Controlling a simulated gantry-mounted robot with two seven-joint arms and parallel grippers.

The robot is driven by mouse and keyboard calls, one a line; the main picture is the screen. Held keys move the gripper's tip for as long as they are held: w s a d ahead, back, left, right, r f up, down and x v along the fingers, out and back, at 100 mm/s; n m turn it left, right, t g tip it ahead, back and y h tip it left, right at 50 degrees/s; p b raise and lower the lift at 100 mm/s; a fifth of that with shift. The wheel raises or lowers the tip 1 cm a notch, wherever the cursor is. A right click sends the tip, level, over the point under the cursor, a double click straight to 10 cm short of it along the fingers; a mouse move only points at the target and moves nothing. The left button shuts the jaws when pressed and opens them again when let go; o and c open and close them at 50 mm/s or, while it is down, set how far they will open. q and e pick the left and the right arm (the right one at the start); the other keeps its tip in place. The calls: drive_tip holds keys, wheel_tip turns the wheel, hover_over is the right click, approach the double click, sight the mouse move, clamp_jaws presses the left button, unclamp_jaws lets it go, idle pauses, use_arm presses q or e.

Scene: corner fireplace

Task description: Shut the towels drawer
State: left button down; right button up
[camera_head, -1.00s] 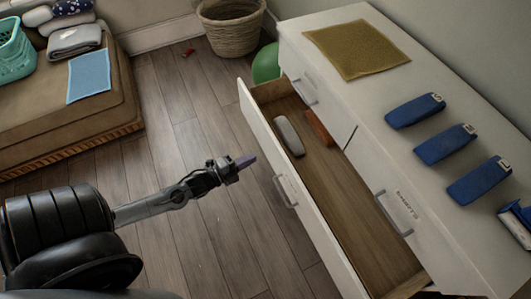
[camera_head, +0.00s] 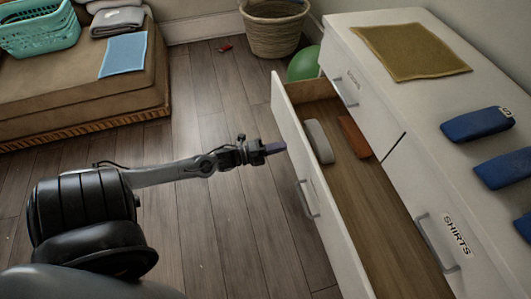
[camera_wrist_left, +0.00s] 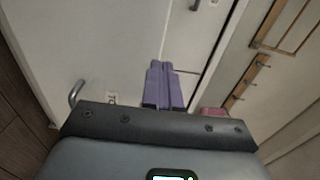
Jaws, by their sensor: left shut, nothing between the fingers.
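The towels drawer (camera_head: 312,190) is pulled far out of the white dresser, low down. Its front faces left and has a metal handle (camera_head: 307,199). In the left wrist view the white front (camera_wrist_left: 75,40) shows with its handle (camera_wrist_left: 75,92) and a partly hidden label (camera_wrist_left: 112,98). A grey object (camera_head: 319,142) and a brown block (camera_head: 355,137) lie inside the drawer. My left gripper (camera_head: 275,149) is shut and empty, its purple fingers pointing at the outer face of the front, near the far end. I cannot tell whether they touch it. My right gripper is out of view.
The dresser top (camera_head: 440,100) holds a mustard cloth (camera_head: 412,51) and several blue cases (camera_head: 477,124). A shirts drawer (camera_head: 458,236) is shut. A green ball (camera_head: 303,64) and wicker basket (camera_head: 272,28) stand behind. The wooden floor (camera_head: 215,230) left of the drawer is clear.

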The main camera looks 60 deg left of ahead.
sight(303, 141)
use_arm(q)
drive_tip(key=b+x, duration=0.2)
drive_tip(key=x, duration=0.2)
drive_tip(key=shift+f, duration=0.1)
drive_tip(key=shift+b+x, duration=0.35)
drive_tip(key=shift+x, duration=0.5)
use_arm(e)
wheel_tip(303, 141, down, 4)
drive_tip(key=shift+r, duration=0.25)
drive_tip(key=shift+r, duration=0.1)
